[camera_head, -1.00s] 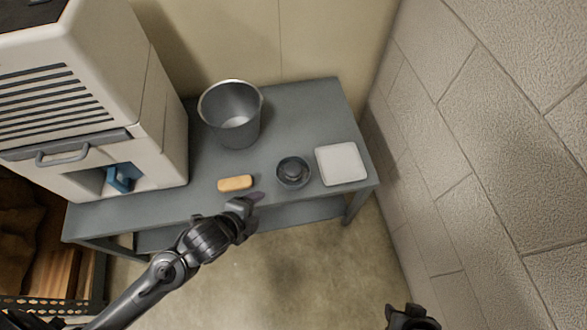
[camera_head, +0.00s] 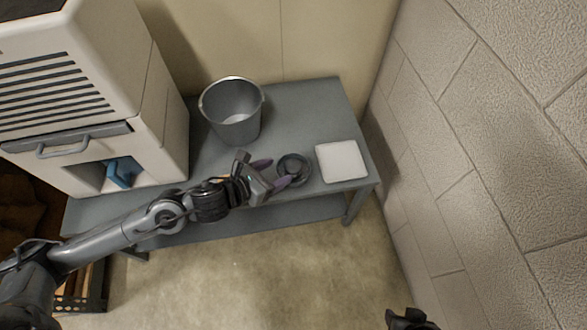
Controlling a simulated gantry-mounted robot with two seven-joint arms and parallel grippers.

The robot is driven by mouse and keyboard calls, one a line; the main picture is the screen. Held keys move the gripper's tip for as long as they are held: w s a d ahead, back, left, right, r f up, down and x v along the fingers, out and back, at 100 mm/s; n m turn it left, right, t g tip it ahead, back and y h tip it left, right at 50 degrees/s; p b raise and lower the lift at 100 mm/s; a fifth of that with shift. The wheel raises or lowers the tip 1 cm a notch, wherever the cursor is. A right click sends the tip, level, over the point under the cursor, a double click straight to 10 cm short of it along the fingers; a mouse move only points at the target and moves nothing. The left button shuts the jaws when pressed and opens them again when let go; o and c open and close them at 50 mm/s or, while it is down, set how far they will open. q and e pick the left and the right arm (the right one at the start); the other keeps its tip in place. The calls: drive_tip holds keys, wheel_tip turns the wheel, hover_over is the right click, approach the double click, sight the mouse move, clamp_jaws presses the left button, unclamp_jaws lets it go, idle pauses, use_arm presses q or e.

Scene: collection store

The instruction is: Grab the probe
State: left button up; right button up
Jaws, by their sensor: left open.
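No thing in view can be surely told as the probe. My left gripper (camera_head: 271,174) is open over the front of the grey table (camera_head: 300,105), its two purple-tipped fingers pointing right. A dark round dish (camera_head: 293,168) with something dark in it is just beyond the fingertips; I cannot tell whether they touch. The tan block seen earlier on the table is now hidden behind my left gripper and wrist. A small part of my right gripper (camera_head: 411,319) shows at the bottom edge, and its jaw state is unclear.
A grey metal bucket (camera_head: 233,111) stands at the table's back. A flat white square (camera_head: 341,161) lies right of the dish. A white cabinet (camera_head: 158,125) with a blue item (camera_head: 122,173) in its opening stands left. A block wall (camera_head: 480,170) bounds the right.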

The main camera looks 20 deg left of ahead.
sight(291, 167)
use_arm(q)
drive_tip(key=shift+w+d+f, duration=0.25)
drive_tip(key=shift+w, duration=0.3)
drive_tip(key=shift+w+d+f+b, duration=0.1)
drive_tip(key=shift+w+f+b, duration=0.2)
drive_tip(key=shift+f+b, duration=0.15)
drive_tip(key=b+x, duration=0.1)
drive_tip(key=x, duration=0.2)
drive_tip(key=shift+d+f, duration=0.15)
drive_tip(key=shift+d, duration=0.05)
drive_tip(key=shift+w+d+f+b, duration=0.15)
drive_tip(key=shift+w+d+b, duration=0.05)
drive_tip(key=shift+w+b, duration=0.2)
drive_tip(key=shift+a, duration=0.1)
drive_tip(key=shift+c, duration=0.3)
drive_tip(key=c, duration=0.9)
